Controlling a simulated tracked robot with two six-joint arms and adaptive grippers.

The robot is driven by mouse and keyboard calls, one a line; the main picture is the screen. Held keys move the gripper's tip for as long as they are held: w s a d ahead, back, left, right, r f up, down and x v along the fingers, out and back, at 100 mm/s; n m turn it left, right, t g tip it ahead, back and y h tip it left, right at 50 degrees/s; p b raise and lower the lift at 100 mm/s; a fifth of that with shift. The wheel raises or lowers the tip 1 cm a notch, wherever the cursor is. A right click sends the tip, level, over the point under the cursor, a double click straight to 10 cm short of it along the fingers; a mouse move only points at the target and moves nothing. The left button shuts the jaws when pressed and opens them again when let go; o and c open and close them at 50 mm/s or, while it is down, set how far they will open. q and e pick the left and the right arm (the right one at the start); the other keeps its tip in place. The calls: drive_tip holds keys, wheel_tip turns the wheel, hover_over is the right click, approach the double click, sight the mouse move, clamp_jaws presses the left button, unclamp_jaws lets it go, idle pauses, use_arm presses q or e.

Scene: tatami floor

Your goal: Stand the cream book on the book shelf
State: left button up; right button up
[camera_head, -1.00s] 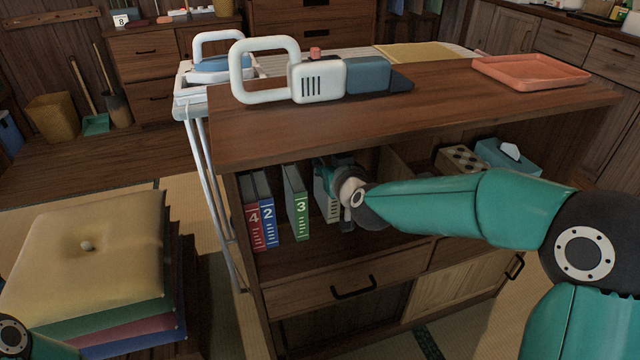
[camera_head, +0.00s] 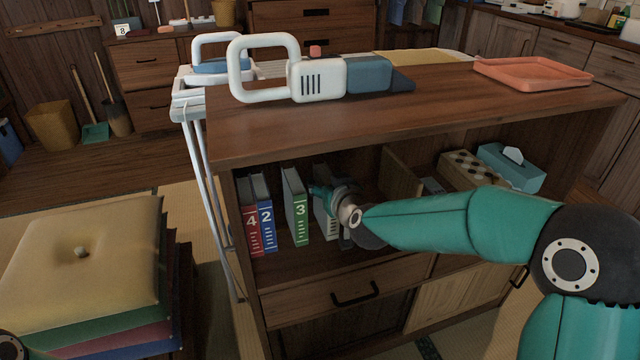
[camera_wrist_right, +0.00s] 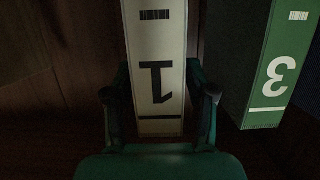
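The cream book (camera_head: 322,216) stands upright in the open compartment of the book shelf (camera_head: 300,264), to the right of the green book (camera_head: 297,208) with a gap between them. Its spine with the number 1 shows in the right wrist view (camera_wrist_right: 158,60). My right gripper (camera_head: 335,198) has one finger on each side of the spine, with the tips against it; it also shows in the right wrist view (camera_wrist_right: 158,75). The gripper hides part of the book in the head view. I cannot tell whether the book's foot touches the board. My left gripper is not in view.
Blue (camera_head: 266,222) and red (camera_head: 252,228) books stand left of the green one. A wooden divider (camera_head: 399,176), a holed box (camera_head: 470,170) and a tissue box (camera_head: 511,168) are further right. The shelf top (camera_head: 440,105) overhangs the compartment.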

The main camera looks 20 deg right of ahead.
drive_tip(key=shift+r, duration=0.15)
drive_tip(key=p+v, duration=0.3)
drive_tip(key=v, duration=0.9)
